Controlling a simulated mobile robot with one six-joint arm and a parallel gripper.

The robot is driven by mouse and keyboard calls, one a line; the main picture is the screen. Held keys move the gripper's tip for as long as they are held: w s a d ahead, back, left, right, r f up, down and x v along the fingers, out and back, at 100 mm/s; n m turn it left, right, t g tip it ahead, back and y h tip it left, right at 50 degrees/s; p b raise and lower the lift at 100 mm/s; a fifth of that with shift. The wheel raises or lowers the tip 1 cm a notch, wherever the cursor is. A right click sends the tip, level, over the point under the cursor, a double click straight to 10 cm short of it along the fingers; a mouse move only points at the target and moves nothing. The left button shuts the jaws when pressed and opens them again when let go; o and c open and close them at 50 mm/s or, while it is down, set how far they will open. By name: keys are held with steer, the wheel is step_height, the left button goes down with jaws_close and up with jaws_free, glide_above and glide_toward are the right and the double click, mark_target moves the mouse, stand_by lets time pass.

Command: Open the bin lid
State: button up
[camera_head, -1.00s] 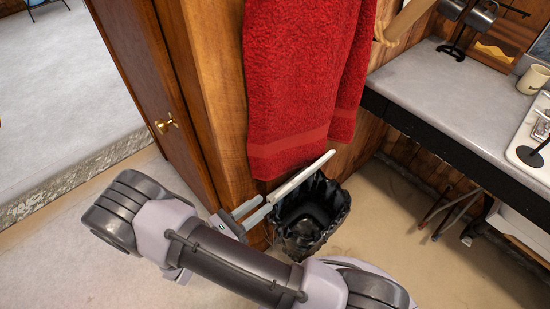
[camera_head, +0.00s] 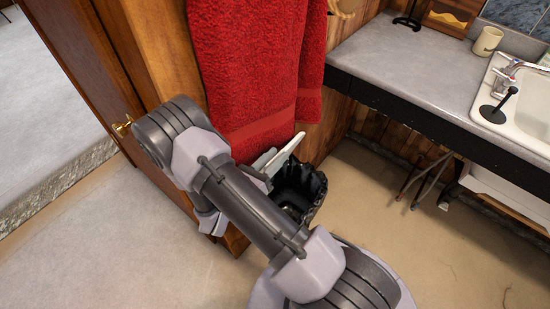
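The bin (camera_head: 304,192) stands on the floor below the red towel, with a black liner inside. Its white lid (camera_head: 287,150) is raised, seen nearly edge-on at the back left of the opening, and the dark inside of the bin shows. My gripper (camera_head: 264,160) is at the left part of the lid, close to it or touching it; I cannot tell which. My arm hides most of the gripper and the bin's left side. The gap between the fingers is not clear.
A red towel (camera_head: 255,65) hangs just behind the lid. A wooden cabinet (camera_head: 150,50) with a brass knob (camera_head: 122,128) stands at left. A grey counter (camera_head: 405,65) with a cup (camera_head: 487,41) and sink (camera_head: 530,110) is at right. The floor in front is clear.

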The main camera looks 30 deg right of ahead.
jaws_close()
stand_by(1.4)
